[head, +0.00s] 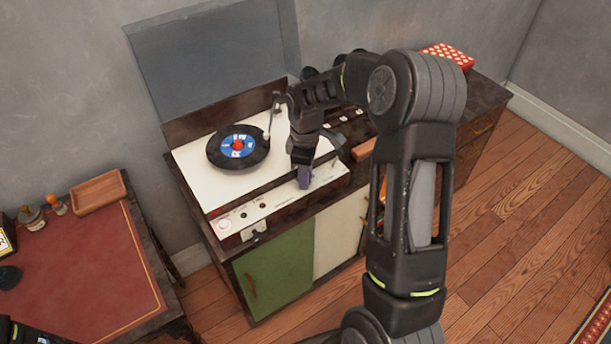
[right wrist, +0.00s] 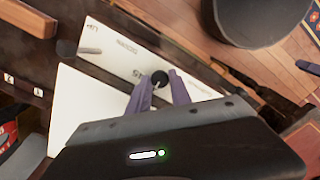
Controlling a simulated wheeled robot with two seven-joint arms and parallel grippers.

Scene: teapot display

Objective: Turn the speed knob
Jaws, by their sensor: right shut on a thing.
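The record player (head: 222,192) stands on a cabinet, its lid raised, with a black record (head: 238,147) with a blue and red label on its cream top. The speed knob (right wrist: 159,78) is a small black round knob on a cream panel with printed lettering, seen in the right wrist view. My right gripper (head: 304,180) reaches down to the right part of the player. In the right wrist view its two purple fingers are on either side of the knob, shut on it. In the head view the gripper hides the knob.
A red-topped desk (head: 90,260) with a wooden tray (head: 98,192) stands at the left. The tonearm (head: 272,115) is beside the record. The cabinet has a green door (head: 277,277). A red patterned box (head: 447,55) sits at the back right.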

